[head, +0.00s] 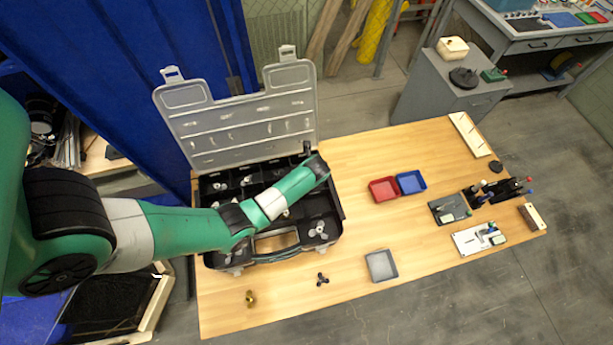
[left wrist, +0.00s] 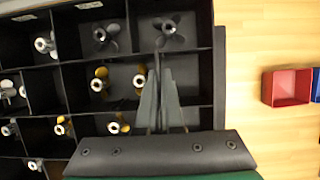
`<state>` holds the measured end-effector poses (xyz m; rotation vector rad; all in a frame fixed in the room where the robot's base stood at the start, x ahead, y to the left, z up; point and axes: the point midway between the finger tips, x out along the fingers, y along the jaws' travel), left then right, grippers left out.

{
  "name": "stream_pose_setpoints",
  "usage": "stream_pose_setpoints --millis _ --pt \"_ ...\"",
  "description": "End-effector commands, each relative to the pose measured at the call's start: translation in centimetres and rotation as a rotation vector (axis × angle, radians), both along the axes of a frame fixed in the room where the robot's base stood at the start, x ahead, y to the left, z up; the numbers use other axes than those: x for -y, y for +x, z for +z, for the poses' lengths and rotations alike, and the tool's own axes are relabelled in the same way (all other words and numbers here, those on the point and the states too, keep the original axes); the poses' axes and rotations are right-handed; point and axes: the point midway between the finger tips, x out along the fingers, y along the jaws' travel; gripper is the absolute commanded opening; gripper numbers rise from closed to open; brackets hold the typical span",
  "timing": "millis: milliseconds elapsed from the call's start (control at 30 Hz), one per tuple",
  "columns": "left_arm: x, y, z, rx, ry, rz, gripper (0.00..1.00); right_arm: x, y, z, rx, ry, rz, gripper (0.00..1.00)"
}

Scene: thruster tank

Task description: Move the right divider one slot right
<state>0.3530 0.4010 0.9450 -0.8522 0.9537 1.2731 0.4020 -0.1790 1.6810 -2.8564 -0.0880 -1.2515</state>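The black case (head: 212,192) lies open on the table, its clear lid (head: 243,118) raised behind it. My left arm reaches across the case, and its gripper points down into the right part, mostly hidden by the arm in the head view. In the left wrist view the two grey fingers of my left gripper (left wrist: 158,76) are close together. The right divider (left wrist: 157,62), a thin dark upright plate, shows between them in the middle row. Gold propellers (left wrist: 139,80) lie just left of it. Space to its right looks empty. My right gripper is not in view.
Grey propellers (left wrist: 165,31) sit in the row above, and more gold ones (left wrist: 118,125) below. Right of the case are a red bin (head: 383,190), a blue bin (head: 411,182) and a grey tray (head: 381,265). A black propeller (head: 322,279) and a brass part (head: 250,298) lie in front.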

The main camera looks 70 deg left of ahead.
Motion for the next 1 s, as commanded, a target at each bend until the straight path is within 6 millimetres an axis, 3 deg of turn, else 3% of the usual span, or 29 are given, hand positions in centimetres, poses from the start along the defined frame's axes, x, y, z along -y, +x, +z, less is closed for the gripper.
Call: stream_pose_setpoints --millis 1000 --pt "0.0 0.0 -1.9 0.000 0.000 0.000 0.00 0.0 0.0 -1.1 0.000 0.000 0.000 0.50"
